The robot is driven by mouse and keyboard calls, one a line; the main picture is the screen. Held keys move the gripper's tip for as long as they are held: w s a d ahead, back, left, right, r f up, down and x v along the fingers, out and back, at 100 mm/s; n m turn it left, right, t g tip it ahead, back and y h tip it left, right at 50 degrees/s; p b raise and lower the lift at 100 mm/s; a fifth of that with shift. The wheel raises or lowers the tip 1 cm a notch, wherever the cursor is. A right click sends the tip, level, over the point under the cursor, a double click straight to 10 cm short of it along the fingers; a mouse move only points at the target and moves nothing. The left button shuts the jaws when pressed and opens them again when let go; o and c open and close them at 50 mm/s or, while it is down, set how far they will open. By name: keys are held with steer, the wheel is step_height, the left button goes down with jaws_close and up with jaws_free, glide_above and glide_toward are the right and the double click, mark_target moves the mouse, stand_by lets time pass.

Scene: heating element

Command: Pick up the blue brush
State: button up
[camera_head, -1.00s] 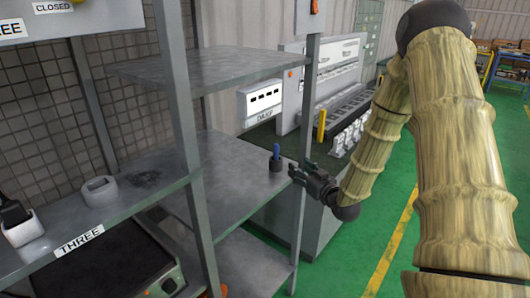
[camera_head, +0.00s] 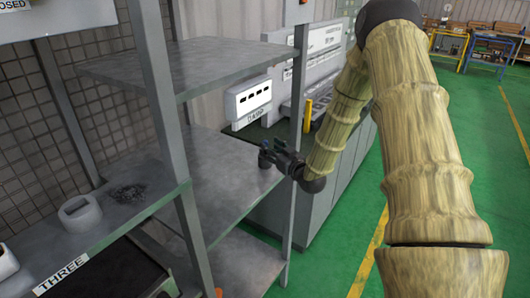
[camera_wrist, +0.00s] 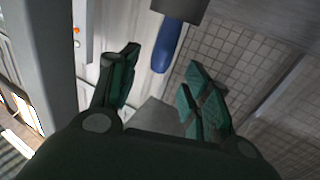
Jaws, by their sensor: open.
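My gripper (camera_wrist: 160,75) is open, with one dark green finger on each side of the picture. The brush lies ahead of the gap between the fingers, and I see nothing held. In the head view my gripper (camera_head: 272,154) is over the middle shelf near its right post. It hides the brush there, so I cannot tell the exact distance.
The grey metal shelf (camera_head: 215,185) has posts beside my gripper and another board (camera_head: 190,65) above. A white box (camera_head: 248,100) stands behind.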

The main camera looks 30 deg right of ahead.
mark_target(267, 143)
steer(key=shift+w+r+p, duration=0.25)
steer(key=shift+w+p, duration=0.05)
steer(key=shift+w+d+f+p, duration=0.15)
steer(key=shift+w+p, duration=0.8)
steer(key=shift+w, duration=1.15)
jaws_close()
